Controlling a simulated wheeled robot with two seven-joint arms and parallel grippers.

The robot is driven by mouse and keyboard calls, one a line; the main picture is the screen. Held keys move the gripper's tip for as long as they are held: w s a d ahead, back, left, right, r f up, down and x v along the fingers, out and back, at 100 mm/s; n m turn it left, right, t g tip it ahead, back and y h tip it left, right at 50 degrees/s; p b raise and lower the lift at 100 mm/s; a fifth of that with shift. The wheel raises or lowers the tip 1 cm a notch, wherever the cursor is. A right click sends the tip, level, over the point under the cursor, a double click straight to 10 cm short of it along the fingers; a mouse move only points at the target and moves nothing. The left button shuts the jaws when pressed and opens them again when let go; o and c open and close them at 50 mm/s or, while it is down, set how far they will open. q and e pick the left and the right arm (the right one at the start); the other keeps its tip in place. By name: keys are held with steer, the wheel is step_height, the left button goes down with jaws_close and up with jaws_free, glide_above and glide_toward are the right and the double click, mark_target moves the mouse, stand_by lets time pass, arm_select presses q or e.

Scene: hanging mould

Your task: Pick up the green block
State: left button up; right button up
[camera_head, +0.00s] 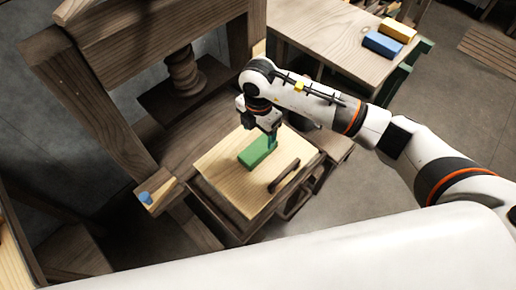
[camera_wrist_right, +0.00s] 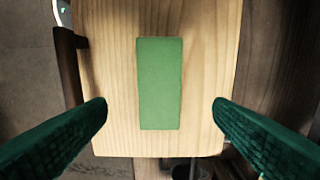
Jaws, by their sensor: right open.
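The green block (camera_head: 257,151) lies flat on a light wooden board (camera_head: 226,168) in the head view. In the right wrist view the green block (camera_wrist_right: 160,84) is upright in the picture, on the pale board (camera_wrist_right: 205,60). My right gripper (camera_head: 270,140) is above the block's right end in the head view. In the right wrist view its two green fingers (camera_wrist_right: 160,112) are wide apart, one on each side of the block, with clear gaps to it. My left gripper is not in view.
A wooden press frame with a thick screw (camera_head: 183,72) stands behind and left of the board. A dark handle (camera_head: 284,176) is on the board's right side. A blue block (camera_head: 383,44) and a yellow block (camera_head: 398,30) sit on a table (camera_head: 320,38) at the back right.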

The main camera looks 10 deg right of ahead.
mark_target(258, 148)
step_height(258, 148, down, 3)
steer(key=f+p, duration=0.1)
steer(key=f, duration=0.1)
steer(key=f+p, duration=0.1)
steer(key=f, duration=0.1)
steer(key=shift+s+a+f, duration=0.1)
steer(key=shift+s, duration=0.1)
steer(key=shift+f, duration=0.55)
steer(key=c, duration=1.1)
